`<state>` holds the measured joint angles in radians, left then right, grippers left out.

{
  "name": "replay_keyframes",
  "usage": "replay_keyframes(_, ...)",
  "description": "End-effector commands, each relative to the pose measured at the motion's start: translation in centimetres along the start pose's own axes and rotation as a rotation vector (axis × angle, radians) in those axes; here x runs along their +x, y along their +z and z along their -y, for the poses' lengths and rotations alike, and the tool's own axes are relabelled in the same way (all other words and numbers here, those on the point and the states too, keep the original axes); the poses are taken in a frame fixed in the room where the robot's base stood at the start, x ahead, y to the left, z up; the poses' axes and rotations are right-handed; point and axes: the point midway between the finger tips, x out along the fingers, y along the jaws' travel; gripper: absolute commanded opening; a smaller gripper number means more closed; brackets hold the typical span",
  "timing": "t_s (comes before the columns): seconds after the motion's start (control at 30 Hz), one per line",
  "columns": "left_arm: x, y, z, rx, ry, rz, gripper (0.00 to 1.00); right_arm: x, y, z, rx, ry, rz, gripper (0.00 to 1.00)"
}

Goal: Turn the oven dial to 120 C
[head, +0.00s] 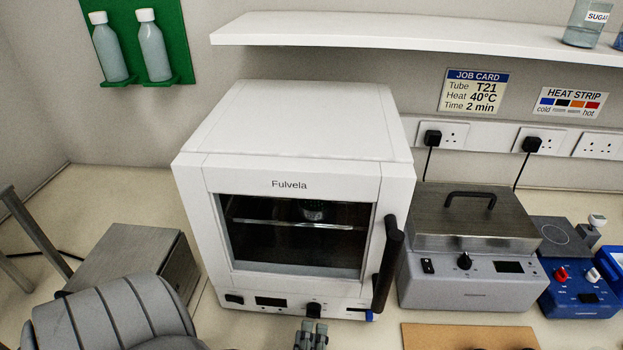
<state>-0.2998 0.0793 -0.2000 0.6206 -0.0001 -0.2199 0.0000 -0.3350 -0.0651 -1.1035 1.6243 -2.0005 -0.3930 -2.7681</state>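The white oven (300,130), marked Fulvela, stands on the bench with its door shut. Its dark round dial (314,309) is on the lower front panel, right of a small dark display (270,301). The display's reading and the dial's setting are too small to tell.
The black door handle (388,265) stands out right of the dial. A grey bath with a steel lid (474,215) and a blue hotplate unit (572,295) stand to the right. A brown board (468,338) lies in front. A metal box (140,260) is at left.

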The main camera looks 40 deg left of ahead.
Motion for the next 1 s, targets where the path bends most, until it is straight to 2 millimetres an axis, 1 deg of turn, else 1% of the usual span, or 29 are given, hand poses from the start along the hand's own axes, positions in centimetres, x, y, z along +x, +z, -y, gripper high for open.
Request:
replay_keyframes(0.03,-0.2,0.0,0.0,0.000,0.000,0.000,0.00,0.9,0.0,0.2,0.001,-0.001,0.000,0.28)
replay_keyframes(0.2,-0.3,0.0,0.0,0.000,0.000,0.000,0.00,2.6,0.0,0.1,0.002,-0.001,0.000,0.28)
replay_keyframes(0.33,-0.3,0.0,0.0,0.000,0.000,0.000,0.00,3.0,0.0,0.0,0.001,0.000,0.000,0.28)
replay_keyframes(0.57,-0.3,0.0,0.0,0.000,0.000,0.001,0.00,3.0,0.0,0.0,0.001,0.000,0.000,0.28)
replay_keyframes(0.6,-0.3,0.0,0.0,0.000,0.000,0.001,0.00,3.0,0.0,0.0,0.001,0.000,0.000,0.18)
replay_keyframes(0.67,-0.3,0.0,0.0,0.000,0.000,0.001,0.00,3.0,0.0,0.0,0.001,0.000,0.000,0.05)
replay_keyframes(0.7,-0.3,0.0,0.0,0.000,0.000,0.001,0.00,3.0,0.0,0.0,0.001,0.000,0.000,0.00)
replay_keyframes(1.0,-0.3,0.0,0.0,0.000,0.000,0.001,0.00,3.0,0.0,-0.1,0.007,0.001,0.000,0.00)
